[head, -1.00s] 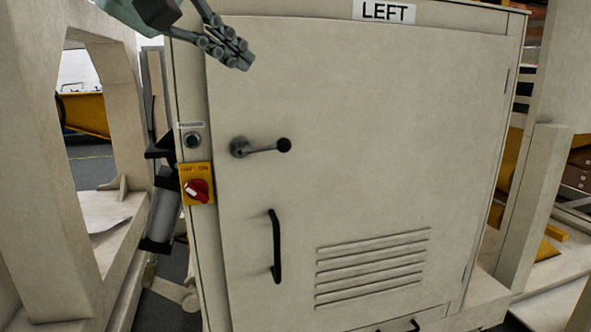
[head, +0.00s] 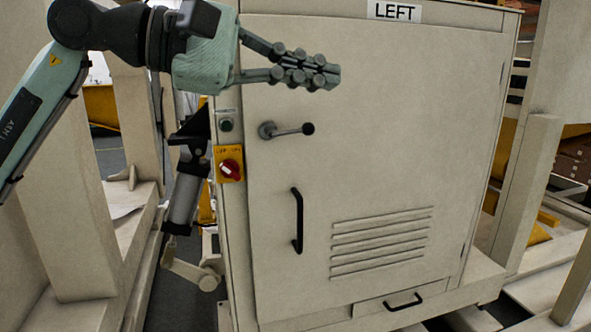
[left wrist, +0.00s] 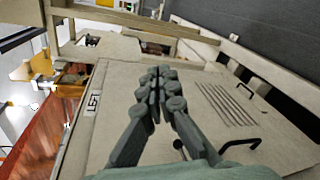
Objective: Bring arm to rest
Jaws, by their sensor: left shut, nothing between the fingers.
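My left gripper (head: 330,77) is shut and empty. In the head view my left arm comes in from the left, and the gripper points right across the upper part of a beige cabinet door (head: 400,130) labelled LEFT (head: 394,12). The fingers overlap the door in the picture, above the lever handle (head: 288,130); I cannot tell the gap to the door. In the left wrist view the shut fingers (left wrist: 158,75) show in front of the cabinet. My right gripper is not in view.
A red rotary switch (head: 230,170) and a black pull handle (head: 297,220) are on the cabinet front. Louvres (head: 381,242) sit lower right. Beige frame posts stand at the left (head: 75,220) and right (head: 528,190), close to the cabinet.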

